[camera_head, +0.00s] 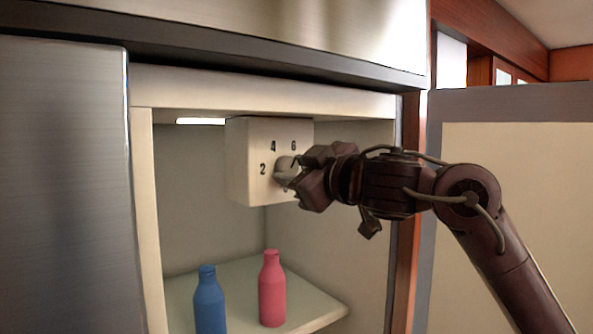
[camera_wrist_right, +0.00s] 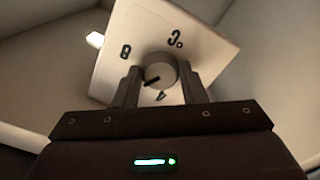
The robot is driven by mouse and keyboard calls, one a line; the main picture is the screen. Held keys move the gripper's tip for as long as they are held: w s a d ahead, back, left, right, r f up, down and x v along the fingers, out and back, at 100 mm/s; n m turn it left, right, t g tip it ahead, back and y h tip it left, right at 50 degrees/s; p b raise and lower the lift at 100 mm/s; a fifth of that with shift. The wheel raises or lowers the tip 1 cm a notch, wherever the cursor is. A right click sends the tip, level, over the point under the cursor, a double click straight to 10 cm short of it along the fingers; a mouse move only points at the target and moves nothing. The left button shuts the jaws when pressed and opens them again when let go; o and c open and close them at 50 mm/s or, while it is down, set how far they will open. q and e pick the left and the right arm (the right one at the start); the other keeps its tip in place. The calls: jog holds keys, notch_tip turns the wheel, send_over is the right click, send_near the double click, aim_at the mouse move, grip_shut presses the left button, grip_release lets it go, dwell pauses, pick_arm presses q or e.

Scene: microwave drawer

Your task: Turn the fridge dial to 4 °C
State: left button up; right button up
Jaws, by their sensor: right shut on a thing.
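The fridge dial is a round grey knob (camera_head: 284,170) on a cream box (camera_head: 250,160) inside the open fridge. In the head view, 2 shows left of the knob, 4 above left and 6 above right. My right gripper (camera_head: 296,172) is shut on the dial; in the right wrist view its fingers (camera_wrist_right: 160,88) stand on both sides of the knob (camera_wrist_right: 162,68). There the face appears roughly upside down, with °C above and 8 at left. The knob's black mark points down-left, between the 8 and a partly hidden numeral resembling 4. My left gripper is not in view.
A blue bottle (camera_head: 209,303) and a pink bottle (camera_head: 272,290) stand on the fridge shelf (camera_head: 322,306) below the box. The open fridge door (camera_head: 510,200) is at the right, behind my right arm. A steel panel (camera_head: 62,190) is at the left.

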jog(key=shift+n, duration=0.3)
jog(key=n+b, duration=0.1)
jog(key=n, duration=0.4)
jog(key=shift+b, duration=0.4)
jog(key=n+b, duration=0.1)
jog(key=n, duration=0.5)
jog(key=o, duration=1)
jog(key=shift+r, duration=0.1)
jog(key=shift+b, duration=0.3)
